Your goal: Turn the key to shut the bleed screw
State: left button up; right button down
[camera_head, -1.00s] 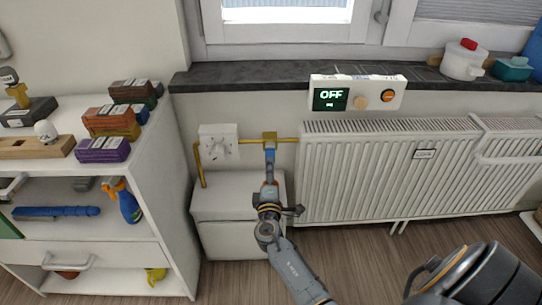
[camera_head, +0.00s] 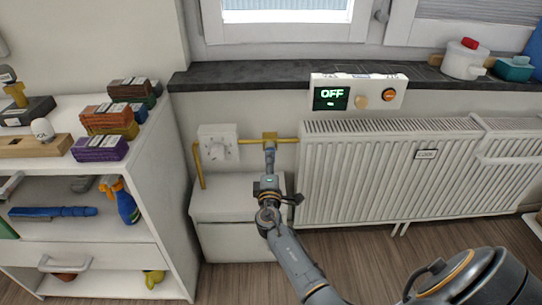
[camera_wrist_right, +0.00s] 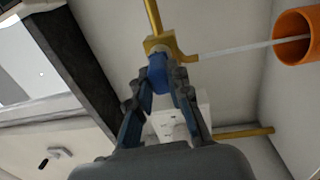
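The brass bleed fitting (camera_head: 270,136) sits on a brass pipe left of the white radiator (camera_head: 385,175). My right gripper (camera_head: 270,147) reaches up to it from below. In the right wrist view, the brass fitting (camera_wrist_right: 160,43) has a blue key (camera_wrist_right: 157,77) at its near end. The fingers of my right gripper (camera_wrist_right: 160,84) close on the key from both sides. A thin pale streak (camera_wrist_right: 236,49), like a jet, runs from the fitting's spout to an orange cylinder (camera_wrist_right: 298,38). My left gripper is out of view.
A panel reading OFF (camera_head: 332,98) with an orange button stands above the radiator. A white box with a dial (camera_head: 218,148) is left of the fitting. A low white cabinet (camera_head: 225,200) lies below. A loaded shelf unit (camera_head: 130,218) stands at the left.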

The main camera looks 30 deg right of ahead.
jog(key=shift+r+n+p, duration=0.1)
jog(key=shift+n+p, duration=0.2)
jog(key=shift+n, duration=0.7)
jog(key=n, duration=0.2)
jog(key=n+p, duration=0.1)
jog(key=n, duration=0.1)
jog(key=shift+d+n+t+y, duration=0.15)
jog(key=shift+n+t+y, duration=0.15)
